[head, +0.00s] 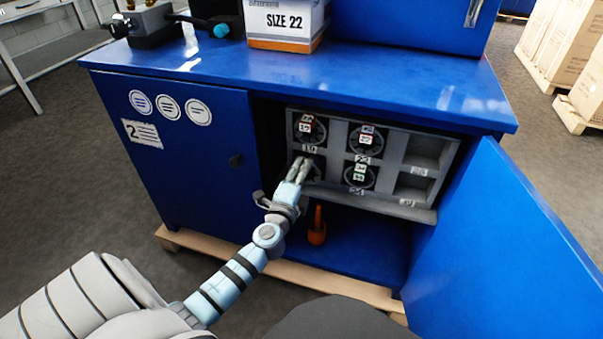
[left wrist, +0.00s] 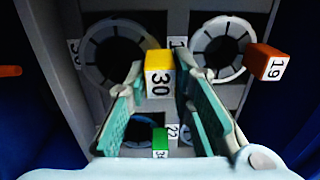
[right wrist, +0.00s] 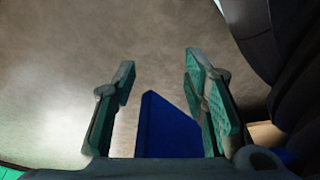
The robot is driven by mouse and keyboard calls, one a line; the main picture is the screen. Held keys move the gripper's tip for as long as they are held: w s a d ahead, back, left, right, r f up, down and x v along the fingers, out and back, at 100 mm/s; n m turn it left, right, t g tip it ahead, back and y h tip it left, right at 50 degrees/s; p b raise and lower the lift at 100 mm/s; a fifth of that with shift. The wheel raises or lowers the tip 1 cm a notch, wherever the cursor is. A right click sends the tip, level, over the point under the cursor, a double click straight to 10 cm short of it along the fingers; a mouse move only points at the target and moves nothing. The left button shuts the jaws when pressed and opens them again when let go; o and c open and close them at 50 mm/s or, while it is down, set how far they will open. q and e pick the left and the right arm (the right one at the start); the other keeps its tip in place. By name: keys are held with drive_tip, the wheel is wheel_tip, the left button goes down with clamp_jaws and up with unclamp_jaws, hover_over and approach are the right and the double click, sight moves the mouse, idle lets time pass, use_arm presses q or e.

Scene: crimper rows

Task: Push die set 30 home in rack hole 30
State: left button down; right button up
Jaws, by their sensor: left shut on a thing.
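The grey rack (head: 392,163) stands inside the blue cabinet, with hole 30 at its lower left. My left gripper (head: 300,168) reaches to that hole and covers most of it. In the left wrist view my left gripper (left wrist: 163,88) is shut on the yellow tag marked 30 of die set 30 (left wrist: 159,74). A dark round face with a grey ring (left wrist: 96,62) shows behind it at the upper left; how deep it sits cannot be told. My right gripper (right wrist: 157,90) is open and empty, away from the rack.
A set with an orange tag 19 (left wrist: 266,63) sits directly above hole 30. Sets with a red-and-white tag (head: 367,139) and a green tag (head: 360,171) fill the middle column. The right-hand holes (head: 427,152) look empty. An orange object (head: 317,228) stands below; the blue door (head: 497,245) is open.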

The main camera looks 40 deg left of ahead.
use_arm(q)
drive_tip(key=shift+b+x, duration=0.4)
drive_tip(key=shift+x, duration=1.05)
drive_tip(key=c, duration=1.3)
unclamp_jaws()
drive_tip(key=shift+r, duration=0.15)
drive_tip(key=v, duration=1.2)
